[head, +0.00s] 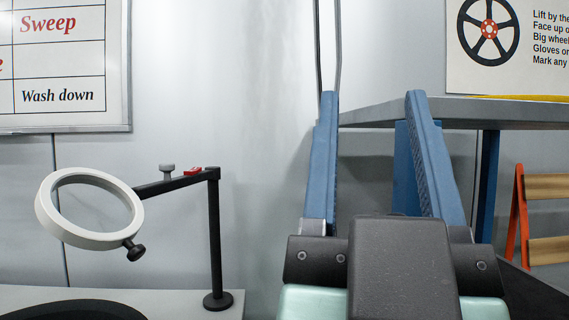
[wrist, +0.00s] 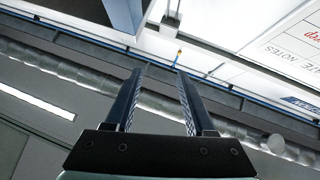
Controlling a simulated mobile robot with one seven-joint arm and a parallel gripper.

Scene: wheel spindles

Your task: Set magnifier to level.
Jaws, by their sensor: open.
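The magnifier (head: 128,235) is at the left in the head view, a white ring on a black jointed arm. Its ring is tilted, and a small black knob (head: 134,250) sits at the ring's lower right edge. The arm (head: 178,183) runs to a black post (head: 214,240) with a round foot on a pale bench. My gripper (head: 371,95) is to the right of the magnifier, well apart from it. Its two blue fingers are open and empty, pointing up. The wrist view shows the same open fingers (wrist: 158,70) and no magnifier.
A grey knob (head: 167,172) and a red piece (head: 192,171) sit on the magnifier's arm. The pale bench (head: 180,298) bears a dark round thing (head: 75,311). A grey table (head: 460,110) stands behind my gripper, with an orange-framed rack (head: 520,215) at right.

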